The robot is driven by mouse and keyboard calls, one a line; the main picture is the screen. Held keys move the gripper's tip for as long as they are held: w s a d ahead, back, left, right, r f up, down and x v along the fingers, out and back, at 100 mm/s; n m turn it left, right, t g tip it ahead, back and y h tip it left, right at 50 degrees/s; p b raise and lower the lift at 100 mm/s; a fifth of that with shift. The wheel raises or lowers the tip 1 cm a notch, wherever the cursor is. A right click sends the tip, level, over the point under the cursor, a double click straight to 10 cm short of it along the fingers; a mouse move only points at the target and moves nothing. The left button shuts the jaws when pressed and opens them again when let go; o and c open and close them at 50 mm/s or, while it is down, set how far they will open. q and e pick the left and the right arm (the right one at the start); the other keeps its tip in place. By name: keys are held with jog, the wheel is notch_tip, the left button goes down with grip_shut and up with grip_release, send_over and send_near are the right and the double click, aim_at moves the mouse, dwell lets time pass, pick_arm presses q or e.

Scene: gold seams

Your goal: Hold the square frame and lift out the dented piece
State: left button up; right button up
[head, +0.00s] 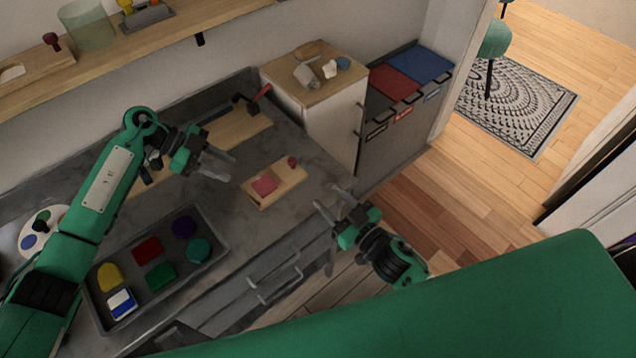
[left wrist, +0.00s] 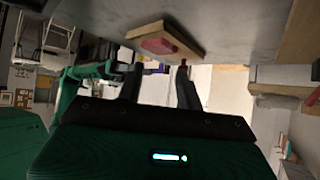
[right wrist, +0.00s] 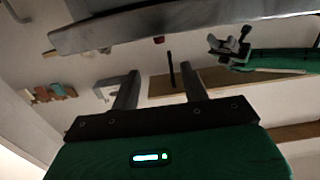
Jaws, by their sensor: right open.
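A light wooden block or frame (head: 258,199) lies on the grey counter. A flat red piece (head: 264,185) sits in its near part, and a small dark red knob (head: 292,162) stands at its far end. I cannot make out a dent. The wooden frame (left wrist: 190,48) and red piece (left wrist: 157,45) also show in the left wrist view. My left gripper (head: 232,168) is open and empty, above and left of the frame. My right gripper (head: 327,197) is open and empty, to the right of the frame near the counter's edge. Neither touches it.
A dark tray (head: 215,262) with several coloured pieces lies front left. A wooden cabinet (head: 285,75) with small objects stands behind the frame, and bins (head: 395,85) are beside it. A wooden board (head: 235,128) with a red-handled tool lies at the back.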

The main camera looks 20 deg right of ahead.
aim_at(295, 164)
jog(key=x, duration=1.3)
jog(key=shift+f, duration=0.1)
grip_shut()
jog(key=shift+c, duration=1.3)
grip_release()
jog(key=c, duration=0.6)
jog(key=shift+o, duration=0.2)
